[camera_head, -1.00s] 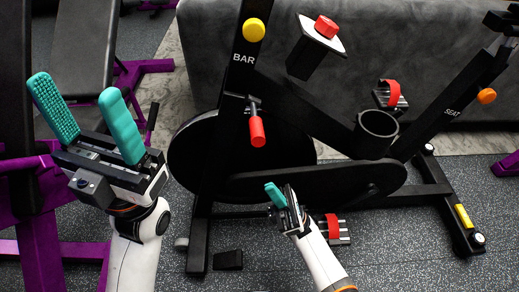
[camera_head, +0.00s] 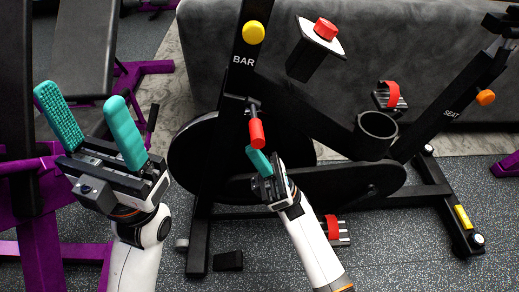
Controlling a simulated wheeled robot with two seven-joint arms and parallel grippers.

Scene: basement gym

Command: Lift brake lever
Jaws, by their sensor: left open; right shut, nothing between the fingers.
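The brake lever is a red-handled lever (camera_head: 256,132) on the black frame of the exercise bike, below the "BAR" label. Its handle hangs downward, slightly tilted. My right gripper (camera_head: 255,156) is shut with teal fingers and nothing between them. Its fingertips are just under the lower end of the red handle; I cannot tell whether they touch it. My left gripper (camera_head: 92,118) is open and empty, well to the left of the bike, with its teal fingers pointing up.
The bike has a yellow knob (camera_head: 253,32), a red knob (camera_head: 326,28), a black cup holder (camera_head: 376,130) and red-strapped pedals (camera_head: 391,95). A dark flywheel (camera_head: 195,160) is behind the lever. A purple-framed bench (camera_head: 82,50) stands at the left. A grey couch (camera_head: 420,45) is behind.

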